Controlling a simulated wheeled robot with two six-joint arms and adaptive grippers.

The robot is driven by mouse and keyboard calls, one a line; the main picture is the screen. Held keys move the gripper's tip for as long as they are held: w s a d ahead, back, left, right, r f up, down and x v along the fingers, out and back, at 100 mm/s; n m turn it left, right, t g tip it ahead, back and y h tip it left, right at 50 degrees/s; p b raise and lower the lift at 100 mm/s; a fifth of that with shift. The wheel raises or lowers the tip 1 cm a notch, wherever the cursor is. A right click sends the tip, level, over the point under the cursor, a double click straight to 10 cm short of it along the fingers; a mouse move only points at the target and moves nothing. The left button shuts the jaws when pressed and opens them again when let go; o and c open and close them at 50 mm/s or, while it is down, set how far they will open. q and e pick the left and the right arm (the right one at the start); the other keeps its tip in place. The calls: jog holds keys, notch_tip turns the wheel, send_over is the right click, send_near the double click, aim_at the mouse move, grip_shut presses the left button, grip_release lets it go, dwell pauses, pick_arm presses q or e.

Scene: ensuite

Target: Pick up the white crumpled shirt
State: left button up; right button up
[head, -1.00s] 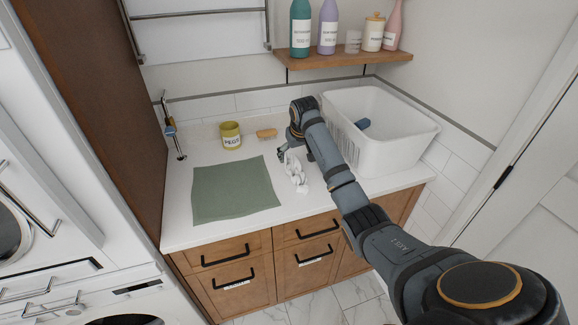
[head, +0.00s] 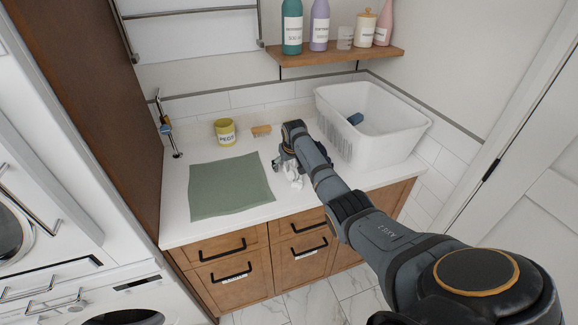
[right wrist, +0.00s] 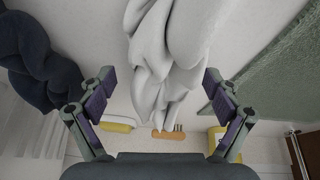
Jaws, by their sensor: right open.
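The white crumpled shirt (head: 293,181) lies in a small heap on the white counter, just right of the green mat. My right gripper (head: 279,164) is down at the shirt and partly covers it in the head view. In the right wrist view the shirt (right wrist: 165,50) hangs into the space between the two spread fingers of my right gripper (right wrist: 158,88). The fingers are open, with gaps on both sides of the cloth. My left gripper is not in view.
The green mat (head: 230,187) lies left of the shirt. A white basket (head: 385,140) with a blue item (head: 355,118) stands at the right, close to my right arm. A wooden shelf (head: 340,56) holds bottles above.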

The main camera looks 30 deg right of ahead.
jog(key=shift+s+r, duration=0.1)
jog(key=shift+s, duration=0.05)
jog(key=shift+f, duration=0.25)
dwell(0.3)
jog(key=c, duration=1.3)
